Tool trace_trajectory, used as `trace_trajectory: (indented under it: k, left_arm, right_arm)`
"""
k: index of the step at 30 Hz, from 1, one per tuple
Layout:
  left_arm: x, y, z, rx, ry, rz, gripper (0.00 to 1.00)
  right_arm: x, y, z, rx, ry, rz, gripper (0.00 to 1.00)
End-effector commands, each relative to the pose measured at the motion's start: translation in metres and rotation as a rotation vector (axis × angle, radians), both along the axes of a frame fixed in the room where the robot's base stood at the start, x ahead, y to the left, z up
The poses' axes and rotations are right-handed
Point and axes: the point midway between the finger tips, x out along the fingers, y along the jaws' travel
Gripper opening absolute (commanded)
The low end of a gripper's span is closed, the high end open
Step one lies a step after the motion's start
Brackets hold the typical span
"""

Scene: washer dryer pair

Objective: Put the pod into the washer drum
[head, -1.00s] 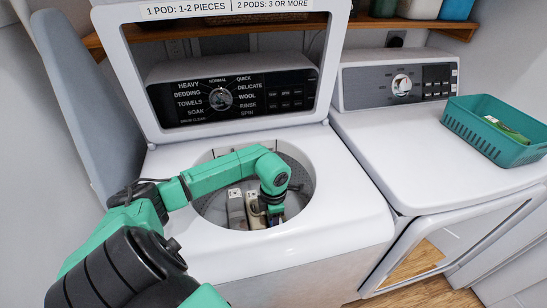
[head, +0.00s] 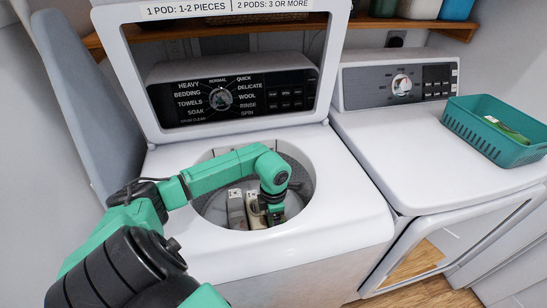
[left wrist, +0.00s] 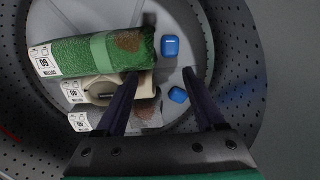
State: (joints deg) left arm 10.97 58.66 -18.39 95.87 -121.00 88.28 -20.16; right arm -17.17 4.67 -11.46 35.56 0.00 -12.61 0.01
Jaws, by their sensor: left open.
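The washer drum (head: 213,207) is open at the top, and my left arm reaches down into it. My left gripper (left wrist: 161,71) is open, its two dark fingers spread above the drum floor. In the left wrist view one blue pod (left wrist: 178,94) lies low between the fingers, closer to the right one, and appears apart from both. A second blue pod (left wrist: 170,46) lies farther up, beside the green cloth. My gripper's fingertips are mostly hidden in the head view, and no pod can be made out there. My right gripper is not in view.
A green rolled cloth (left wrist: 95,52), a beige item (left wrist: 110,86) and a grey item (left wrist: 88,121), each tagged, lie in the drum. The raised lid (head: 132,75) stands behind the opening. A teal basket (head: 480,135) sits on the dryer (head: 400,150) at right.

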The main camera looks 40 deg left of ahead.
Motion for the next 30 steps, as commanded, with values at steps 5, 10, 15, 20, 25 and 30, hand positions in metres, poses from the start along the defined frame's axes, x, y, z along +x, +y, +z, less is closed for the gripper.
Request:
trace_trajectory:
  k: [5, 10, 15, 20, 25, 30]
  left_arm:
    - [0.002, 0.002, 0.048, 0.005, -0.01, -0.002, 0.71]
    - [0.002, 0.001, 0.093, 0.004, -0.009, -0.001, 0.71]
    - [0.001, 0.001, 0.115, 0.002, -0.004, -0.002, 0.71]
    - [0.0, 0.0, 0.117, 0.002, -0.003, -0.002, 0.71]
    - [0.0, 0.0, 0.116, 0.001, -0.002, -0.001, 0.71]
    - [0.0, 0.0, 0.096, 0.0, 0.002, 0.0, 0.71]
  right_arm:
    - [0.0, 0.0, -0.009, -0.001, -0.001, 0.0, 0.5]
    - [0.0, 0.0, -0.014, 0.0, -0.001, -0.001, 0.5]
    - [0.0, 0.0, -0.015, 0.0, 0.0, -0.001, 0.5]
    - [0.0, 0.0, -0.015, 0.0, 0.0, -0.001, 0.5]
    - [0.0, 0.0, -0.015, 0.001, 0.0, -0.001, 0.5]
    - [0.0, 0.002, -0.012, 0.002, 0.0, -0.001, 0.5]
